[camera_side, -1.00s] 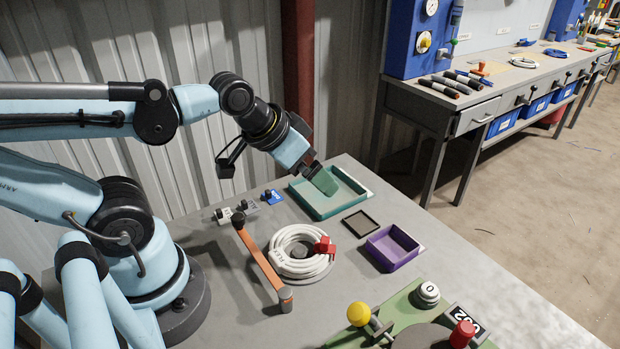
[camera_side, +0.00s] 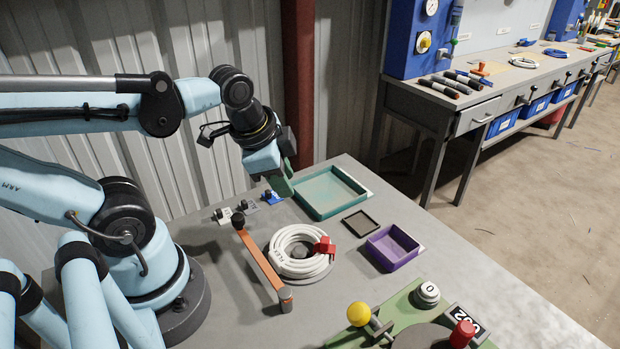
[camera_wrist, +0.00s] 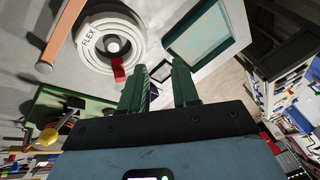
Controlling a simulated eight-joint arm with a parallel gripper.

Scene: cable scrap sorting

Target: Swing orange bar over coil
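The orange bar (camera_side: 262,264) stands along the left side of the white cable coil (camera_side: 279,261), beside it and not across it. The bar has a dark knob at its far end and a grey-orange post at its near end. In the wrist view the orange bar (camera_wrist: 64,30) is at the upper left, with the coil (camera_wrist: 88,58) to its right. A red clip (camera_side: 325,246) sits on the coil's right edge. My gripper (camera_side: 286,188) is above the table behind the coil, away from the bar. In the wrist view its green fingers (camera_wrist: 158,80) are apart with nothing between them.
A green tray (camera_side: 352,182) lies right of my gripper; a small dark tray (camera_side: 373,228) and purple tray (camera_side: 412,240) are right of the coil. Small switch-like blocks (camera_side: 226,216) and a blue block (camera_side: 271,198) are at the back left. A green fixture (camera_side: 400,312) with knobs stands in front.

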